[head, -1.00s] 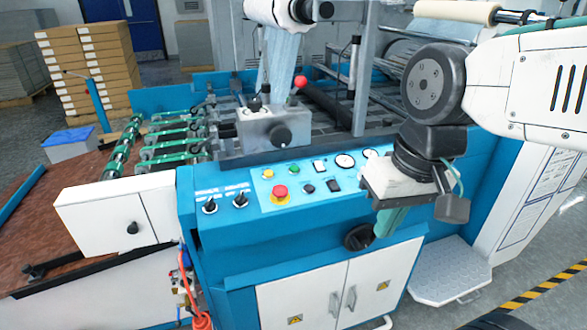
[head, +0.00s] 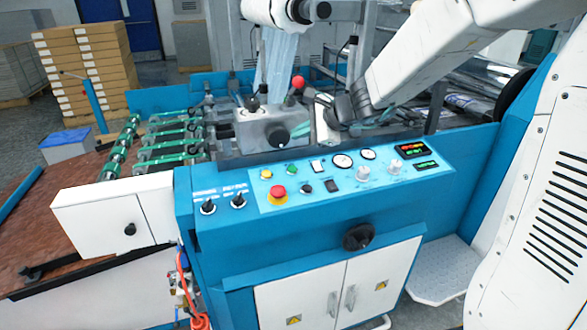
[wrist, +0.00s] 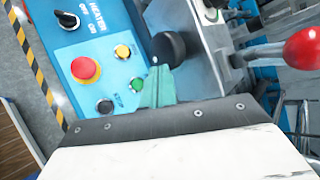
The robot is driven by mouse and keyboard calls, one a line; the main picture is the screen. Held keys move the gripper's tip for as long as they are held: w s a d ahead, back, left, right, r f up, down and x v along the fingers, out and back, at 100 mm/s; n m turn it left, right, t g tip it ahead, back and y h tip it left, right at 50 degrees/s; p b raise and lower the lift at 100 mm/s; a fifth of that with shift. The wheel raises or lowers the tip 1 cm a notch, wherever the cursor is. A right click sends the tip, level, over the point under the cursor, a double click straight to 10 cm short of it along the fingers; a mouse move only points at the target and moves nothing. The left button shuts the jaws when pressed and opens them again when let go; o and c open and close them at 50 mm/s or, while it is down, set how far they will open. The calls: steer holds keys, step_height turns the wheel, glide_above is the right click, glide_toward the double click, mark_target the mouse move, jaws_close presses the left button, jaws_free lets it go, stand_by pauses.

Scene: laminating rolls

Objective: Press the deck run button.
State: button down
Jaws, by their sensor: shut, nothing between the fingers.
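The blue control panel (head: 345,187) faces me in the head view. Its upper row has a yellow button (head: 266,174) and a green button (head: 291,170); below are a red mushroom button (head: 278,192) and a black button (head: 306,188). The labels are too small to tell which is deck run. In the wrist view the green button (wrist: 137,84) shows just left of my gripper (wrist: 157,72), whose green fingers are shut and empty. The yellow button (wrist: 122,51), black button (wrist: 104,106) and red button (wrist: 85,68) lie further left. Contact with the panel cannot be told.
A grey block with a black knob (head: 279,141) stands behind the panel, close to my fingers in the wrist view. A red ball-topped lever (wrist: 304,48) rises nearby. Two selector switches (head: 223,203) sit left of the buttons. The space before the panel is clear.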

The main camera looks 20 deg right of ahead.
mark_target(292, 170)
steer(key=shift+w+f, duration=0.3)
steer(key=shift+f, duration=1.15)
steer(key=shift+w+f, duration=0.35)
steer(key=shift+f, duration=1.05)
steer(key=shift+w+f, duration=0.3)
steer(key=shift+f, duration=1.15)
steer(key=shift+f, duration=0.15)
steer(key=shift+f, duration=0.25)
